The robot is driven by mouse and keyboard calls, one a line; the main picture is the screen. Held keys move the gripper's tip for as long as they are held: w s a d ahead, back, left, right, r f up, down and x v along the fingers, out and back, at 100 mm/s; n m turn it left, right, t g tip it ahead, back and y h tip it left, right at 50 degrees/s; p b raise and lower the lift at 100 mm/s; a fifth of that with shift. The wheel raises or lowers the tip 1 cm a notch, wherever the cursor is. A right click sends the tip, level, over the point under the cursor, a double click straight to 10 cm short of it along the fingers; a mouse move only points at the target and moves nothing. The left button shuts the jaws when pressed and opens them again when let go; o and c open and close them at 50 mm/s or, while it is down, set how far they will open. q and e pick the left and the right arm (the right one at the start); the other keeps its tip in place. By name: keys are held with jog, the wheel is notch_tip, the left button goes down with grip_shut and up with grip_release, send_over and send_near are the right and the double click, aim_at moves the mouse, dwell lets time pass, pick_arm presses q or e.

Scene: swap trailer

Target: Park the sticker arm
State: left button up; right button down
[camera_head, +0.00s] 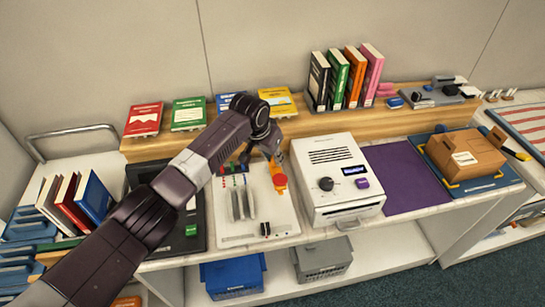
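My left arm comes in from the lower left and reaches over the white board (232,240) on the counter. My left gripper (277,160) points down at the board's upper right part. My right gripper is not in view.
A white machine (334,209) with a black knob and small display stands close on the right. Beyond it are a purple mat (405,180) and a cardboard box (465,155) on a blue tray. Books (345,78) line the raised wooden shelf behind. A black device (190,215) lies left.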

pick_arm(q)
jog(key=o, duration=0.4)
jog(key=shift+d+r, duration=0.1)
jog(key=v, duration=1.2)
